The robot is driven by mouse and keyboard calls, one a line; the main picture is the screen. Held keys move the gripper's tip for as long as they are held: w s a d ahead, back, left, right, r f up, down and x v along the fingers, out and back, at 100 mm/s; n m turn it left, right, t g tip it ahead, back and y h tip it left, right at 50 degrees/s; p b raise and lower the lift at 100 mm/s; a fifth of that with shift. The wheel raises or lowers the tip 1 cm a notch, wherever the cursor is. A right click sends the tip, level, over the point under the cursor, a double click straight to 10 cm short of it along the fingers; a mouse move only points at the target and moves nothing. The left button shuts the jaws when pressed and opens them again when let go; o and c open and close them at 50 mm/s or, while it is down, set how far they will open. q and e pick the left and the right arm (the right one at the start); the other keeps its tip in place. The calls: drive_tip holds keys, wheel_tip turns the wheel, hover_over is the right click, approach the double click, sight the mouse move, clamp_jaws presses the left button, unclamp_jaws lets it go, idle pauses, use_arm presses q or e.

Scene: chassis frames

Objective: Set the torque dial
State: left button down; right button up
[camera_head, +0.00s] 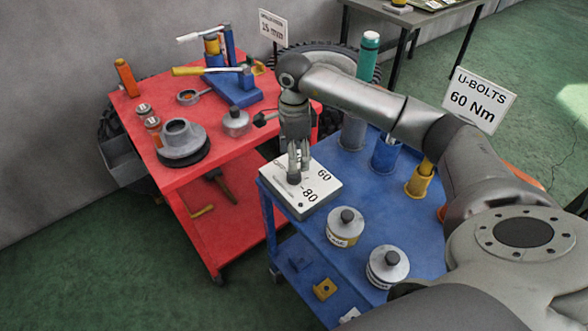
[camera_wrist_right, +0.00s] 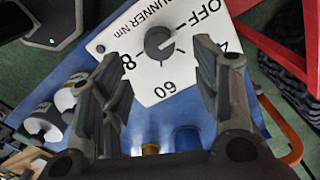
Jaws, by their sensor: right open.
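The torque dial is a white plate (camera_head: 322,193) on the near-left corner of the blue cart, with OFF, 60, 80 and other marks partly hidden. Its dark round knob (camera_wrist_right: 160,42) shows in the right wrist view, beyond and between the fingertips; a pale line on it points toward the right, but its exact setting is hard to tell. My right gripper (camera_head: 299,162) points down over the plate, open, with its fingers (camera_wrist_right: 152,65) on either side of the knob's line and nothing visibly gripped. A sign (camera_head: 479,100) reads "U-BOLTS 60 Nm". My left gripper is not in view.
The blue cart (camera_head: 318,240) also holds two lidded tins (camera_head: 345,227) and several cylinders (camera_head: 386,153) behind the dial. A red cart (camera_head: 240,165) with tools and a grey hub part (camera_head: 183,139) stands at left. Green floor is clear at lower left.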

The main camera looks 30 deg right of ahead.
sight(294, 176)
wheel_tip(294, 176, down, 7)
drive_tip(key=shift+r+p, duration=0.2)
drive_tip(key=shift+p, duration=0.25)
drive_tip(key=c, duration=1)
drive_tip(key=shift+c, duration=0.2)
